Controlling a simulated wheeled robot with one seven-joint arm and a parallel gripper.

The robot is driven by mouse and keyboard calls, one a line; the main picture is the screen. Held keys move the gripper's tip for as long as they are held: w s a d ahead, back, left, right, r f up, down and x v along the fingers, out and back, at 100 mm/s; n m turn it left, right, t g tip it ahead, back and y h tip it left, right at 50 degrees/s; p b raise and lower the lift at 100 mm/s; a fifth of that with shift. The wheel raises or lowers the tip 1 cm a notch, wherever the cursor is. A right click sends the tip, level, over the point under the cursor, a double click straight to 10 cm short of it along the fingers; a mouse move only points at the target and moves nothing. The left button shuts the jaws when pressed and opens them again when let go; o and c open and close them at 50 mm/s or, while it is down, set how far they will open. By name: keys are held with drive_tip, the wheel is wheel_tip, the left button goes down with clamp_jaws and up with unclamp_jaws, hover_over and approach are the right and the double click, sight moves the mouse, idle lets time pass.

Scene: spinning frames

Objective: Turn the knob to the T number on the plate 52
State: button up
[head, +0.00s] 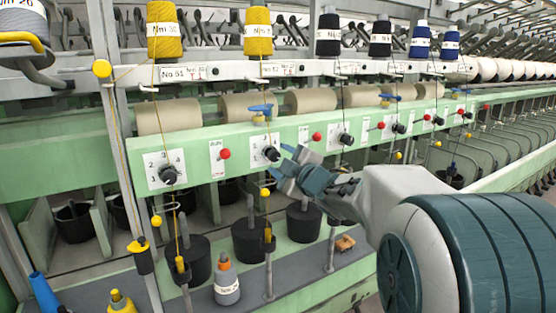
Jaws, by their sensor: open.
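The plate 52 (283,70) is a white label on the rail under the second yellow spool; its T number is too small to read surely. Below it on the green panel is a black knob (271,154) on a white dial plate (257,145) with small numbers, partly covered by my gripper. Which number the knob points to cannot be told. My gripper (287,163) is open, with its teal fingertips just right of and below this knob; whether they touch it cannot be told.
Another dial with a black knob (168,174) sits left, under plate 51 (183,74). Red buttons (225,154) and a blue lever (262,108) are near on the panel. Thin rods and yarns (266,193) rise in front. Black pots (249,240) stand below.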

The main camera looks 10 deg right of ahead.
drive_tip(key=v, duration=1.1)
drive_tip(key=shift+s, duration=0.2)
drive_tip(key=shift+d+r, duration=0.1)
drive_tip(key=s+d+f+m+g+h+p, duration=0.25)
drive_tip(key=s+f+m+g+h, duration=0.35)
drive_tip(key=f+m+h, duration=0.4)
drive_tip(key=s+a+f+m+g+y, duration=0.2)
drive_tip(key=s+a+f+g, duration=0.1)
drive_tip(key=s, duration=0.5)
drive_tip(key=s+a+f+m+g+y, duration=0.2)
drive_tip(key=s+a+f+m+g, duration=0.1)
drive_tip(key=s, duration=0.5)
wheel_tip(320, 180, down, 2)
drive_tip(key=shift+a+f+m+g+p, duration=0.1)
drive_tip(key=shift+a+m+g+p, duration=0.35)
drive_tip(key=shift+g, duration=0.75)
